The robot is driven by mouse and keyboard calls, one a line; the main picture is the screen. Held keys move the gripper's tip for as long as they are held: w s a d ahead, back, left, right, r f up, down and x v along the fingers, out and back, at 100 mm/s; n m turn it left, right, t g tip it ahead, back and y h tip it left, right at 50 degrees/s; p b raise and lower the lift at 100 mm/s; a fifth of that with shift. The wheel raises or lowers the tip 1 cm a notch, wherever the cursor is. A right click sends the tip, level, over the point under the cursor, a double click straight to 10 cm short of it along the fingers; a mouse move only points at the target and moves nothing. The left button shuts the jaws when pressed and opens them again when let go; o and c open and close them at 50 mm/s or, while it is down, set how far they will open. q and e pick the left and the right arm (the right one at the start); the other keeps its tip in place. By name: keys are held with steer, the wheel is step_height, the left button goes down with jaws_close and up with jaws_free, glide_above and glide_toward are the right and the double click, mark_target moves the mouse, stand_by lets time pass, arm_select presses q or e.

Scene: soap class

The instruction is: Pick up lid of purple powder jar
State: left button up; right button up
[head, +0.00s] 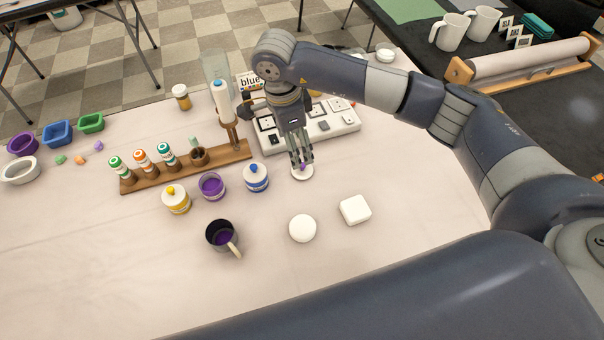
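The purple powder jar (211,187) stands without a lid on the table, purple powder showing inside. Its lid (302,174), a white disc with a purple knob, is apart from it to the right, in front of the white power panel. My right gripper (302,164) points down at the lid, its fingertips close together at the knob. I cannot tell whether the fingers grip the knob or just flank it, or whether the lid touches the table. My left gripper is not in view.
Lidded yellow (176,200) and blue (256,178) jars flank the purple jar. A dark mug (222,237) stands in front. A wooden rack (145,180) with bottles is behind. A round white piece (302,228) and a square white piece (355,210) lie nearer me. The front left table is clear.

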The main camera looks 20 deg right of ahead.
glide_above(298, 172)
step_height(298, 172, down, 5)
steer(key=shift+w+r+p, duration=0.1)
steer(key=shift+r+p, duration=0.1)
steer(key=shift+p, duration=0.2)
steer(key=shift+w+d+f+p, duration=0.1)
steer(key=shift+d+f+p, duration=0.15)
steer(key=shift+f, duration=0.65)
steer(key=shift+d+f+p, duration=0.1)
steer(key=shift+f+p, duration=0.15)
steer(key=shift+f, duration=0.65)
steer(key=shift+w+d+f+p, duration=0.1)
steer(key=shift+d+f+p, duration=0.15)
steer(key=shift+f, duration=0.65)
steer(key=c, duration=0.9)
steer(key=shift+r, duration=0.15)
